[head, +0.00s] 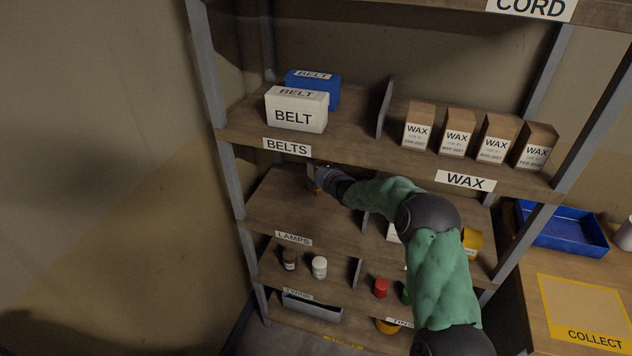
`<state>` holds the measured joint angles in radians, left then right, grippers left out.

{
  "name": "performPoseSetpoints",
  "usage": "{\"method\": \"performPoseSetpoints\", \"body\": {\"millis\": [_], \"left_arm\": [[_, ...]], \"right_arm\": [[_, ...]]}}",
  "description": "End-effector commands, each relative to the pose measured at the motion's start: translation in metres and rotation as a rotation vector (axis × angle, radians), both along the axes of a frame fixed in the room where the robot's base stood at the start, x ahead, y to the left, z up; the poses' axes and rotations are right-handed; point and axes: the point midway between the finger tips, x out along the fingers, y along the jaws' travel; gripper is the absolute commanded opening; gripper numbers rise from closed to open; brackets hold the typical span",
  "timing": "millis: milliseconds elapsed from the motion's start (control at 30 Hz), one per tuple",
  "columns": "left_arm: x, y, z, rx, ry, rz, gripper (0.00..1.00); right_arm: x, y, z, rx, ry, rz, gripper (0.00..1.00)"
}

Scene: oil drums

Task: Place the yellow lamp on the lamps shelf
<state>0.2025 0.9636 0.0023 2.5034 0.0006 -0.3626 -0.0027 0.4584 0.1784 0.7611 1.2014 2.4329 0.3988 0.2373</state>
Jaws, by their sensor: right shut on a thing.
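The lamps shelf (272,214) is the wooden bay with the LAMPS label (293,238) on its front edge, below the BELTS label. My right arm reaches into this bay from the lower right. My right gripper (316,178) is inside, under the board above, and is shut on the yellow lamp (314,188). Only a small yellow-orange bit of the lamp shows; the gripper and shadow hide the rest. I cannot tell whether the lamp touches the shelf. My left gripper is not in view.
Belt boxes (297,110) and several wax boxes (457,132) stand on the board above. My arm partly covers the bay to the right, where a yellow item (472,240) shows. The front left of the lamps bay is clear.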

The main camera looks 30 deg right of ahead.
Motion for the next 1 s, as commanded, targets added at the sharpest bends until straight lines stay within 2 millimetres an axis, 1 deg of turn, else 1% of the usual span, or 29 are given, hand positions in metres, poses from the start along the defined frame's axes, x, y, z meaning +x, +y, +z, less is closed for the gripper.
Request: {"method": "performPoseSetpoints", "body": {"millis": [167,267,400,500,733,900,933,1000], "left_arm": [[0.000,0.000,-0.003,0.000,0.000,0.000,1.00],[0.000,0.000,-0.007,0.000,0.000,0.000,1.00],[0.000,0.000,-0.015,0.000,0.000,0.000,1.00],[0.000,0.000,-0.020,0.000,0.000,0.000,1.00],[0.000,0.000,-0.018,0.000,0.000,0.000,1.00],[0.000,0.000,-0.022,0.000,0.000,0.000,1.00],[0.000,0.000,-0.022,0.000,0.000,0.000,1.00],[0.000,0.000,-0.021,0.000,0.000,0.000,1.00]], "right_arm": [[0.001,-0.001,-0.006,-0.002,-0.007,-0.002,0.31],[0.000,-0.001,-0.019,-0.002,-0.006,-0.001,0.31],[0.000,-0.001,-0.043,0.000,-0.005,-0.002,0.31],[0.002,-0.004,-0.051,-0.003,-0.008,-0.003,0.31],[0.003,-0.004,-0.049,-0.003,-0.009,-0.001,0.31],[0.003,-0.004,-0.053,-0.003,-0.008,-0.001,0.31],[0.002,-0.003,-0.055,-0.002,-0.004,-0.001,0.85],[0.002,-0.003,-0.054,-0.002,-0.004,-0.001,1.00]]}}
